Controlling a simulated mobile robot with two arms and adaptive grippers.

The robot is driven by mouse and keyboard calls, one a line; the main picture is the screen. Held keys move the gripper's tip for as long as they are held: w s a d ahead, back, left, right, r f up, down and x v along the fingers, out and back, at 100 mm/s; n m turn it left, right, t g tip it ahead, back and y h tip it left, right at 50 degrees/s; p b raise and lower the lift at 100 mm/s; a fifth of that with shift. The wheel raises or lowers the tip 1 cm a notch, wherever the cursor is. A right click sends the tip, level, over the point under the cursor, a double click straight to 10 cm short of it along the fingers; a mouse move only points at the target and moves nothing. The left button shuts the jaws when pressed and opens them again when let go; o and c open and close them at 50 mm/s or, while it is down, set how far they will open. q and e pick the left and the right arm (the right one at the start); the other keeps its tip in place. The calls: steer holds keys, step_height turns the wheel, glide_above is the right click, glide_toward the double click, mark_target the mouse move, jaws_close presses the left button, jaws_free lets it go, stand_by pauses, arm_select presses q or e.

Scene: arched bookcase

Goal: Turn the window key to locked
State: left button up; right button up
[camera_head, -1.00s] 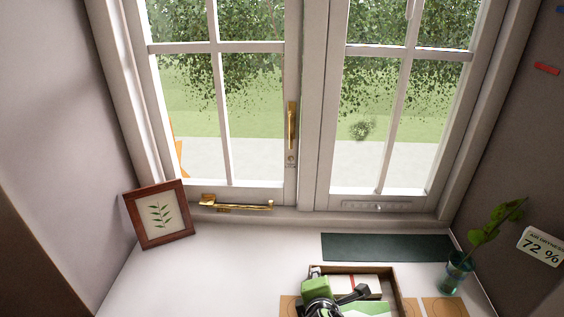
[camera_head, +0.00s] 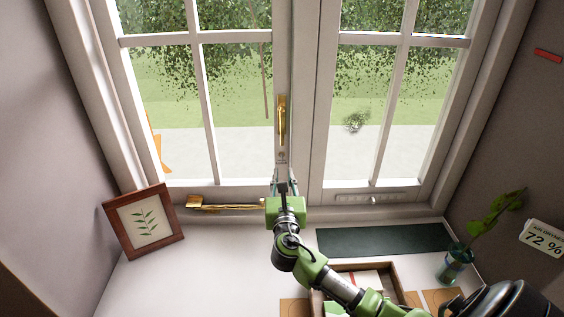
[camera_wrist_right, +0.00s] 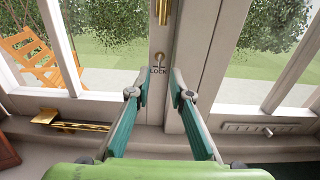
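The window key (camera_wrist_right: 157,58) is in a small round lock on the white middle stile of the window, just above the word LOCK. In the head view the lock (camera_head: 281,156) is a tiny spot below the brass upright handle (camera_head: 281,120); the key's exact angle is too small to tell. My right gripper (camera_wrist_right: 159,88) is open and empty, its teal-padded fingers apart and pointing at the stile just below the lock. In the head view it (camera_head: 284,182) reaches the stile's lower end. I cannot tell whether it touches. My left gripper is not in view.
A brass stay (camera_head: 226,204) lies along the bottom frame at left. On the sill are a leaf picture (camera_head: 144,222), a dark green mat (camera_head: 384,239), a plant in a glass (camera_head: 455,262) and an open box (camera_head: 396,275) under my right arm.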

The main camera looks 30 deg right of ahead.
steer(key=x, duration=0.6)
steer(key=shift+w+d, duration=0.25)
steer(key=shift+w, duration=0.05)
steer(key=shift+c, duration=0.3)
jaws_close()
